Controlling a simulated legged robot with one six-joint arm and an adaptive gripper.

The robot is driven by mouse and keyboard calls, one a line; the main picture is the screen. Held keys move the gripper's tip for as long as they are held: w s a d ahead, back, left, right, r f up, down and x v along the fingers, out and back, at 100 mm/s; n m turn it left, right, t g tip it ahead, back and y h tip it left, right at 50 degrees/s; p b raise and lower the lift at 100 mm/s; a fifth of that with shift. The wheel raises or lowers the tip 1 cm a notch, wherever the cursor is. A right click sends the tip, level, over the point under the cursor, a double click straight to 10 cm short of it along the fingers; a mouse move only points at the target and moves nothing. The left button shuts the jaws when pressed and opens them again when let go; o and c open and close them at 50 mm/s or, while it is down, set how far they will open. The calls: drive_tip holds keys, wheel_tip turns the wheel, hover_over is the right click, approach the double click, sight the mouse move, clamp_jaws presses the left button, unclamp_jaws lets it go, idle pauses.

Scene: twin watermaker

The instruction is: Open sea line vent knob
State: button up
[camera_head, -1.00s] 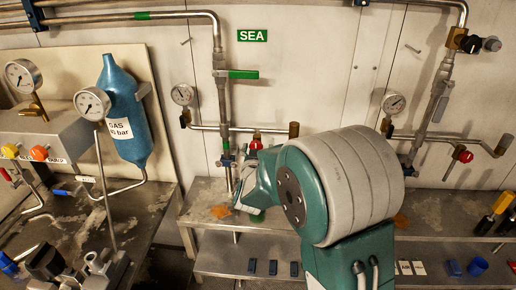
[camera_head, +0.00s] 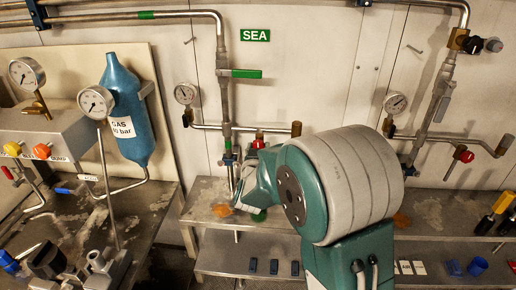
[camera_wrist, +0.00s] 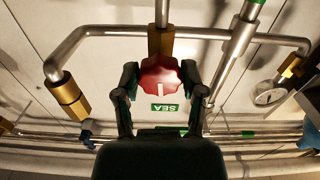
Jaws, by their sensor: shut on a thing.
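The red knob (camera_wrist: 160,78) is a lobed handwheel with a white mark, seen large in the wrist view. It sits on a brass fitting (camera_wrist: 161,42) of the sea line. My gripper (camera_wrist: 160,92) has one finger on each side of the knob and is shut on it. In the head view a small part of the red knob (camera_head: 258,140) shows above my wrist, under the SEA sign (camera_head: 255,35). My gripper's fingers are mostly hidden there behind my own arm.
The vertical sea pipe with a green lever (camera_head: 245,74) stands just left of my wrist. A pressure gauge (camera_head: 185,94) hangs at its left. A steel bench (camera_head: 210,190) runs below. Another red knob (camera_head: 466,156) is at the right.

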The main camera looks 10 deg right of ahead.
drive_tip(key=n, duration=0.5)
drive_tip(key=shift+w+r, duration=0.1)
drive_tip(key=n, duration=0.5)
drive_tip(key=shift+n, duration=0.3)
drive_tip(key=n, duration=0.5)
drive_tip(key=shift+n, duration=2.5)
drive_tip(key=shift+f, duration=0.2)
drive_tip(key=o, duration=1.2)
drive_tip(key=shift+a, duration=0.1)
drive_tip(key=shift+c, duration=0.2)
drive_tip(key=shift+a, duration=0.1)
